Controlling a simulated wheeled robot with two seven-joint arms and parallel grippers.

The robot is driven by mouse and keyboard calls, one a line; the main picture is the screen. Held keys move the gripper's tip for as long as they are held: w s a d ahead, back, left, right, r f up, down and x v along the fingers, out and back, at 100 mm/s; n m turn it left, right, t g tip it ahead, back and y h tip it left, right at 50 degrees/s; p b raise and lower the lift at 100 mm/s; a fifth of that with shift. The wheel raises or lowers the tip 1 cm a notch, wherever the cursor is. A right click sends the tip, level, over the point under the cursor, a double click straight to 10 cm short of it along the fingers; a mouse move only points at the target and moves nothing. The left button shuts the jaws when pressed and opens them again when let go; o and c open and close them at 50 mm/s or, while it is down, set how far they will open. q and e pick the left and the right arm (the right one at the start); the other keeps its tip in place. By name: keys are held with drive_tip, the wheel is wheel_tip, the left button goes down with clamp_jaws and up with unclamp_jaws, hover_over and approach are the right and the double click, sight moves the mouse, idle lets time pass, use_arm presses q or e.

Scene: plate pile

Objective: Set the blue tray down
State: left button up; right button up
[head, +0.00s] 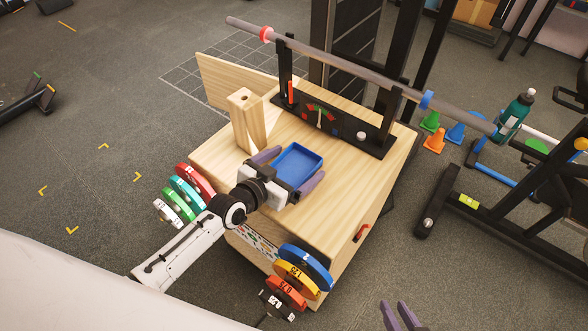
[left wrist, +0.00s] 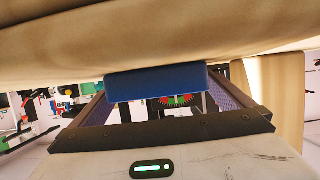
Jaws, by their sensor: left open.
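The blue tray (head: 298,163) is a small, shallow, empty rectangular tray. It appears to rest level on the wooden top (head: 345,190). My left gripper (head: 289,170) is open, with one purple finger on either side of the tray. In the left wrist view, which looks upside down, the tray (left wrist: 155,82) sits against the wood between the fingers, with a gap at each side. My right gripper (head: 394,303) shows only as two purple fingers at the bottom edge, apart and empty.
A wooden post (head: 248,120) stands left of the tray. A black gauge panel (head: 330,122) and a long bar (head: 345,70) on uprights are behind it. Coloured weight discs (head: 305,257) hang at the front. The top right of the tray is bare.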

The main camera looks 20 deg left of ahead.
drive_tip(key=shift+s, duration=0.1)
use_arm(q)
drive_tip(key=c, duration=1.2)
drive_tip(key=shift+r, duration=0.1)
drive_tip(key=shift+r, duration=0.4)
wheel_tip(320, 180, up, 10)
drive_tip(key=f+p, duration=0.1)
drive_tip(key=p, duration=0.2)
wheel_tip(320, 180, up, 18)
hover_over(294, 170)
drive_tip(key=s+a+r+n+y, duration=0.1)
drive_tip(key=s+r, duration=0.1)
drive_tip(key=r, duration=0.1)
drive_tip(key=s+a+r+n+y, duration=0.1)
drive_tip(key=s+a+r+y, duration=0.1)
drive_tip(key=s+r, duration=0.1)
drive_tip(key=s+a+r+n+y, duration=0.1)
drive_tip(key=s+a+r+n, duration=0.1)
drive_tip(key=r, duration=0.3)
drive_tip(key=shift+s+t+y, duration=0.4)
drive_tip(key=shift+s, duration=0.05)
use_arm(e)
drive_tip(key=shift+s+d+r, duration=0.1)
drive_tip(key=shift+d+r, duration=0.1)
drive_tip(key=shift+r, duration=0.3)
drive_tip(key=shift+s+d+r, duration=0.1)
drive_tip(key=shift+d+r, duration=0.05)
drive_tip(key=shift+r, duration=0.35)
